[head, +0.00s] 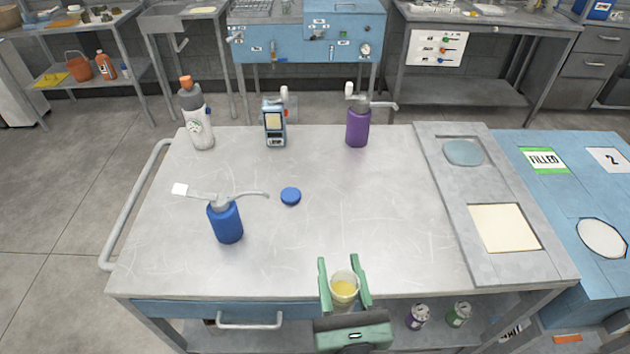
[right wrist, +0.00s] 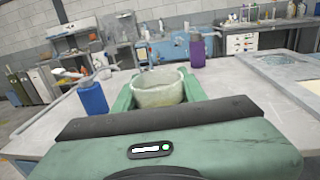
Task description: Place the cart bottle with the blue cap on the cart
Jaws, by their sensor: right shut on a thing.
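My right gripper (head: 344,282) is shut on an open-topped, pale translucent container (head: 345,290) with yellow content inside. It holds the container upright at the front edge of the cart (head: 350,220). In the right wrist view the container (right wrist: 160,90) sits between the green fingers, its rim uncovered. A round blue cap (head: 290,196) lies loose on the cart top, up and left of the gripper, touching no bottle. I see no bottle wearing a blue cap. My left gripper is not in view.
A blue pump bottle (head: 226,222) stands left of the cap. A grey panel (head: 455,195) covers the right side. The centre-right top is clear.

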